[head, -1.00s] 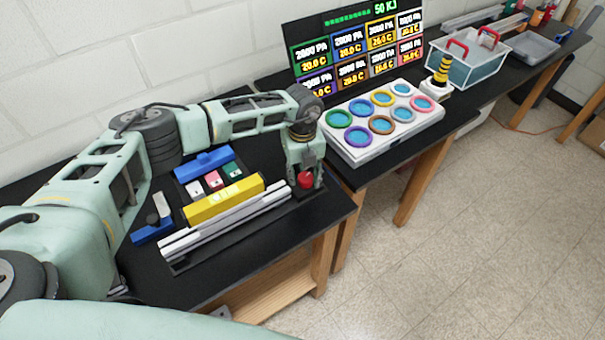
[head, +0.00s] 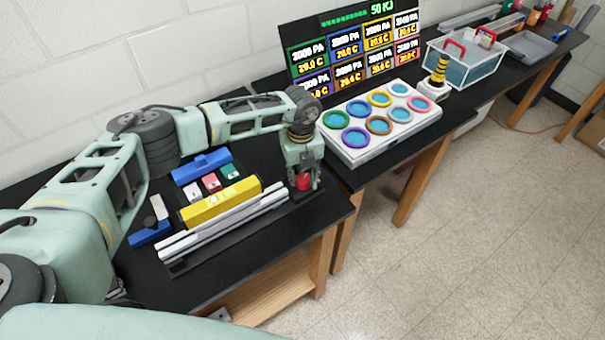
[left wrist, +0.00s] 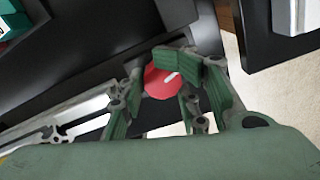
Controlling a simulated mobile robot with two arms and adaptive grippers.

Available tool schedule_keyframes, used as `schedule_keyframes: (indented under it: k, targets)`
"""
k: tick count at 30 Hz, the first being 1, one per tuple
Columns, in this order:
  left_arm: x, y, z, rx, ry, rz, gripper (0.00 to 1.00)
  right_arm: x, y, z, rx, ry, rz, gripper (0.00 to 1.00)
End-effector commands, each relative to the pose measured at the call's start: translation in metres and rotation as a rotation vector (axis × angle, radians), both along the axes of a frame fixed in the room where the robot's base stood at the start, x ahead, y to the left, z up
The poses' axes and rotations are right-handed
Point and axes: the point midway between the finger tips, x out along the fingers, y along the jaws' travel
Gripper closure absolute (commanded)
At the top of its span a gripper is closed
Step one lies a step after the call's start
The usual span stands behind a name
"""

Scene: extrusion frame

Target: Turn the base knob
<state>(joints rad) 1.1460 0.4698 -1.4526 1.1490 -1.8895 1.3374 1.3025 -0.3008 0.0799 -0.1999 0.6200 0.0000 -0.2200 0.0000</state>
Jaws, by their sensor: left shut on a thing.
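The base knob (head: 303,181) is a small red knob at the right end of the extrusion frame on the near table. In the left wrist view the knob (left wrist: 163,82) is a red disc with a white pointer mark. My left gripper (head: 303,186) reaches down over it from above. In the left wrist view the green finger pads of my left gripper (left wrist: 165,92) stand on both sides of the knob and are shut on it. The fingers hide part of the knob's rim. My right gripper is not in view.
Pale aluminium extrusions (head: 225,222) lie left of the knob, beside a yellow level (head: 222,203). Pink, white and green blocks and blue parts (head: 202,167) lie behind. A white panel with coloured rings (head: 372,140) stands on the adjoining table. Floor lies open at right.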

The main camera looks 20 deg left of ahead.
Motion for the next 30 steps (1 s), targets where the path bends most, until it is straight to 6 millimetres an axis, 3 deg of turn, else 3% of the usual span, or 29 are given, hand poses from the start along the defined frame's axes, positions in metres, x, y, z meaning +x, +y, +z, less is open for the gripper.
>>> schedule_keyframes:
  k: [1, 18, 19, 21, 30]
  targets:
    - [-0.0091, 0.0019, -0.0065, 0.008, 0.027, -0.002, 0.96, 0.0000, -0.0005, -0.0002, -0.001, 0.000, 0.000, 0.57]
    - [-0.0090, 0.0023, -0.0066, 0.008, 0.027, -0.002, 0.96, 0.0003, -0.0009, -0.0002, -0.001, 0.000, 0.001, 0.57]
    - [-0.0090, 0.0023, -0.0066, 0.008, 0.027, -0.002, 0.69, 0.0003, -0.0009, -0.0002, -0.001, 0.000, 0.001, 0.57]
    - [-0.0090, 0.0022, -0.0066, 0.009, 0.026, -0.002, 0.63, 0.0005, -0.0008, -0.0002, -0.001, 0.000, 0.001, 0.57]
    - [-0.0088, 0.0003, -0.0060, 0.006, 0.025, -0.004, 0.61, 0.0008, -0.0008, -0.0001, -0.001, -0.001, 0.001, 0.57]
